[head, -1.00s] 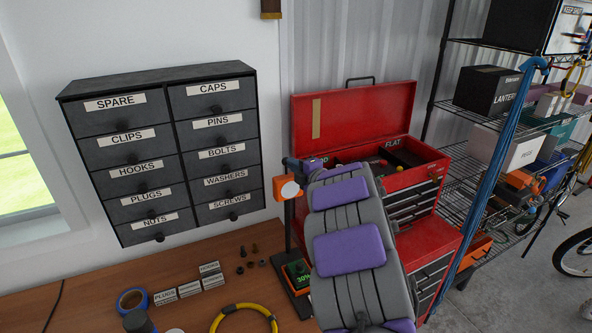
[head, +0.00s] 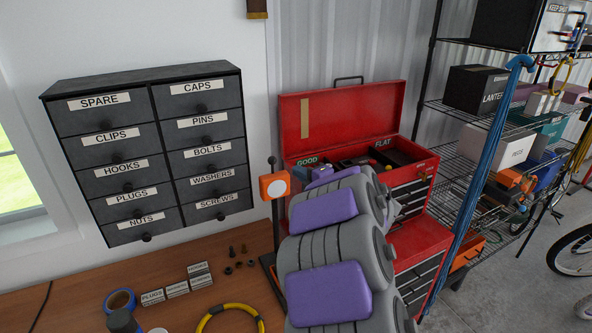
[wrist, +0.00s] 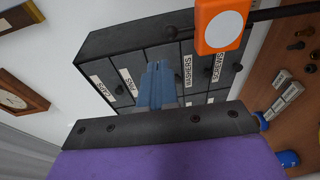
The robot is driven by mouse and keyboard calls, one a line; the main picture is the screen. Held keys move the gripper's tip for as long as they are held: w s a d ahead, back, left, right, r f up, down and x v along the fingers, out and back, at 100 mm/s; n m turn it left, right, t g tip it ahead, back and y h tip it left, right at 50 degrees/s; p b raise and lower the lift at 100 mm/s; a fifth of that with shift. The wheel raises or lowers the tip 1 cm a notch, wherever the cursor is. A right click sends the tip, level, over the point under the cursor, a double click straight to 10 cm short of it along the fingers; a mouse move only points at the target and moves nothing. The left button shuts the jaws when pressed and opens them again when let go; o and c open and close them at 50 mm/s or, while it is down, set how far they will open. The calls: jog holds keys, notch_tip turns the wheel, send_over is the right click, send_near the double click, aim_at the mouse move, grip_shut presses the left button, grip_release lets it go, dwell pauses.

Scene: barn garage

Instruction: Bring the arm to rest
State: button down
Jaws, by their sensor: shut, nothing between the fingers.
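My gripper (wrist: 158,85) shows in the wrist view as blue fingers held together, with nothing between them. It points toward the dark drawer cabinet (wrist: 128,45), apart from it as far as I can tell.
The cabinet (head: 149,150) hangs above the wooden bench (head: 75,270). An orange device with a white disc (head: 274,186) stands on a dark post beside my arm. A yellow ring (head: 205,325) lies on the bench. Wire shelving (head: 430,105) is at right.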

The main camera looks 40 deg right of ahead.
jog(key=s+a+f+m+g+b, duration=0.3)
jog(key=s+a+f+m+g, duration=0.2)
jog(key=s+a, duration=0.7)
jog(key=s+a+f+m+g+b, duration=0.4)
jog(key=s+a+f+m+g, duration=0.2)
jog(key=s+a, duration=0.5)
jog(key=s+a+f+m+g+b, duration=0.3)
jog(key=s+a+f+m+g, duration=0.3)
jog(key=s+a, duration=0.6)
jog(key=s+f+g, duration=0.2)
jog(key=s+f, duration=0.1)
jog(key=shift+a+y, duration=0.3)
jog(key=shift+a, duration=0.05)
